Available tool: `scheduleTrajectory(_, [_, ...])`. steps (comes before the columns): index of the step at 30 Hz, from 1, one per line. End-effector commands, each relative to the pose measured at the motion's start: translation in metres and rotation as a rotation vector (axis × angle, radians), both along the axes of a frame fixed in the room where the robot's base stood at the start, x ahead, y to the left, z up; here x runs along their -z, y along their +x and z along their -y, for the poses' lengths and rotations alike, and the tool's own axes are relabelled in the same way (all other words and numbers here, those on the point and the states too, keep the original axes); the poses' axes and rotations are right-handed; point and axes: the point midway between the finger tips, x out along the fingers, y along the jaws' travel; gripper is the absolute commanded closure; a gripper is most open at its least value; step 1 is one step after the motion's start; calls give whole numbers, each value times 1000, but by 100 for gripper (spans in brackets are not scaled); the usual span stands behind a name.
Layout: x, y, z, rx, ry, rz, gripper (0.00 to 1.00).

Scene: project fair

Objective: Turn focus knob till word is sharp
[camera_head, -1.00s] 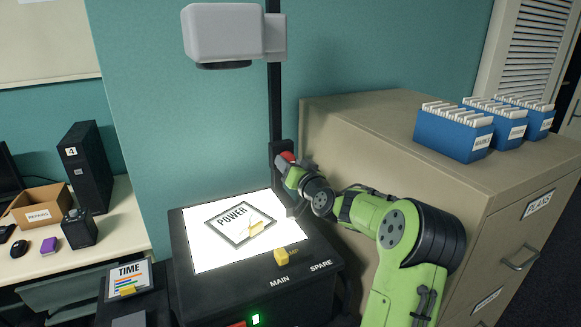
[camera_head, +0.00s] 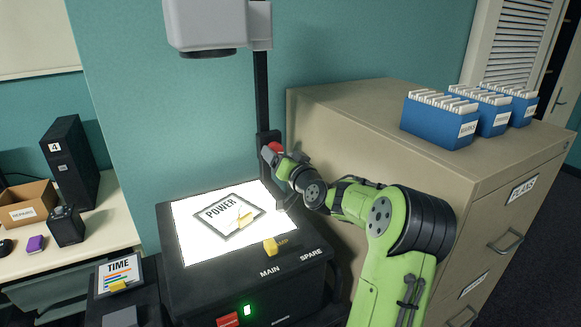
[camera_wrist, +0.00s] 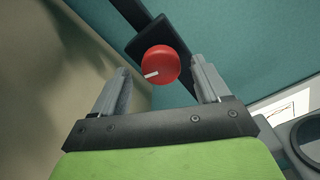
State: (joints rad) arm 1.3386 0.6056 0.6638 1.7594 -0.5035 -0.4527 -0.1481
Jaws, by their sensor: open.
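The red focus knob (camera_wrist: 160,65) with a white mark sits on the dark bracket of the projector's post. In the wrist view it lies between and just beyond the two fingers of my gripper (camera_wrist: 160,85), which is open with a gap on each side. The red knob also shows in the head view (camera_head: 274,148), partly hidden by my gripper. The overhead projector (camera_head: 275,285) has a lit stage with a card (camera_head: 229,215) reading POWER. The projector head (camera_head: 214,28) is above on the post. The projected word is in neither view.
The beige cabinet (camera_head: 345,110) stands close to the right of the projector, with blue file boxes (camera_head: 438,122) on top. A desk with a cardboard box (camera_head: 28,205) and a black tower (camera_head: 72,165) is further left.

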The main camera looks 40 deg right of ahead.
Motion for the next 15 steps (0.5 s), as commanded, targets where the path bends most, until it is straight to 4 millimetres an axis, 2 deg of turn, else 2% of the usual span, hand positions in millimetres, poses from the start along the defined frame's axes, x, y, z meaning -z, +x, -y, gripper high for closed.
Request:
scheduleTrajectory(9, [3,-86,-24,8,-1,-2,25])
scheduleTrajectory(15, [2,-127,-37,5,-1,-2,25])
